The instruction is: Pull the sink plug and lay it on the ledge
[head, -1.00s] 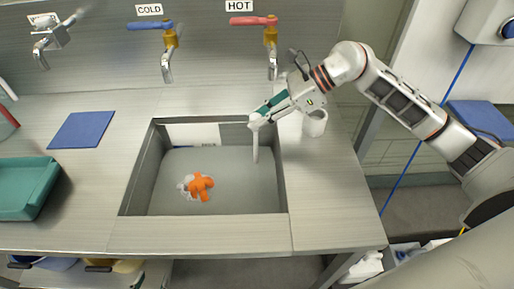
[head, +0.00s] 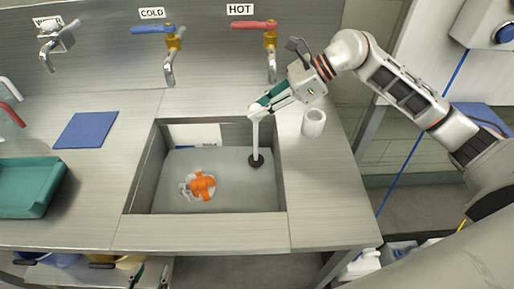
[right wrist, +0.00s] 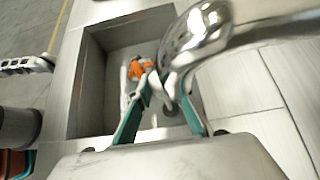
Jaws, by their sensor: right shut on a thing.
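The sink plug is a white upright stick (head: 255,140) with a round black base (head: 256,161), inside the sink (head: 200,213) near its right wall. My right gripper (head: 257,110) is shut on the top of the stick. In the right wrist view, my right gripper (right wrist: 161,80) has its fingers around the white stick, partly behind the shiny tap, with the dark base (right wrist: 172,109) beyond. Whether the base is clear of the sink floor is hard to tell. The ledge (head: 318,190) right of the sink is mostly bare. My left gripper (head: 150,275) is low at the bottom edge, fingers apart and empty.
An orange object (head: 203,186) with something pale is in the sink. A white cup (head: 314,122) stands on the right ledge. The hot tap (head: 271,60) and cold tap (head: 169,65) are behind. A blue mat (head: 86,130) and teal tray (head: 28,187) lie left.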

